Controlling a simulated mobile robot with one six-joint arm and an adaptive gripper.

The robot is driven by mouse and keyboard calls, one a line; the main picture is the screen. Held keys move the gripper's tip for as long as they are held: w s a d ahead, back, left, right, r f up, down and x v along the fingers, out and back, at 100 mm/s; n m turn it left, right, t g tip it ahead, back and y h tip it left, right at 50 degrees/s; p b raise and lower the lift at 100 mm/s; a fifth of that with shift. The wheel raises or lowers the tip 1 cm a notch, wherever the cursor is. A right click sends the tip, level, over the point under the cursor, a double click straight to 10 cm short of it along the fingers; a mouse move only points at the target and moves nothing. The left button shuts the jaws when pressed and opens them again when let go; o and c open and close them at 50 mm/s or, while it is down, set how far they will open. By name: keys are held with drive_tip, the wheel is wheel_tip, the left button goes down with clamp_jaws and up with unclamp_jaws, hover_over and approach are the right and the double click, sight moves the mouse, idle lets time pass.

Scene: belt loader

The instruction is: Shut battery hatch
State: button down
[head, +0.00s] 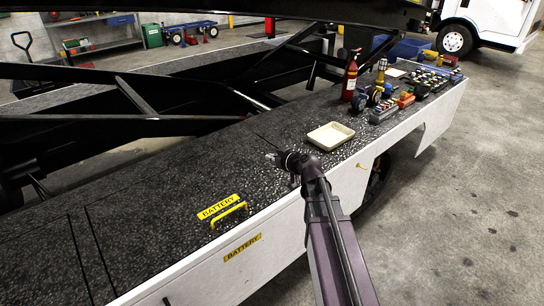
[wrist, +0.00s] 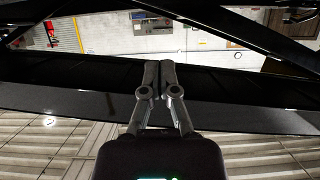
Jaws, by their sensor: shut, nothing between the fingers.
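The battery hatch (head: 165,205) is a dark speckled panel in the top of the loader's deck in the head view. It appears to lie flat, level with the deck around it, with thin seams at its ends. A yellow BATTERY label (head: 218,207) and a yellow handle (head: 229,214) sit near its front edge. My gripper (head: 270,157) is above the deck, right of and beyond the handle, apart from it. In the wrist view my gripper (wrist: 160,66) has its fingers together with nothing between them. The hatch cannot be made out there.
A cream tray (head: 331,136) stands on the deck right of my gripper. A red extinguisher (head: 350,80) and several control units (head: 410,92) are farther right. Black boom beams (head: 110,125) run behind the deck. A second yellow BATTERY label (head: 242,248) is on the white side panel. Open floor lies at right.

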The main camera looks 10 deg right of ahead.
drive_tip(key=s+f+b, duration=0.1)
drive_tip(key=f+b, duration=0.3)
drive_tip(key=s+d+f+b, duration=0.1)
drive_tip(key=f+b, duration=0.3)
drive_tip(key=f, duration=0.1)
drive_tip(key=s+d+f+b, duration=0.1)
drive_tip(key=f+b, duration=0.3)
drive_tip(key=shift+s+f, duration=0.1)
drive_tip(key=shift+f, duration=0.15)
drive_tip(key=shift+r, duration=0.1)
drive_tip(key=shift+r+p, duration=1.8)
drive_tip(key=shift+r, duration=0.15)
drive_tip(key=shift+s+d+f+b, duration=0.3)
drive_tip(key=shift+s+f+b, duration=0.4)
drive_tip(key=shift+f+b, duration=0.05)
drive_tip(key=s+d+f+b, duration=0.3)
drive_tip(key=s+f+b, duration=0.2)
drive_tip(key=shift+s, duration=0.3)
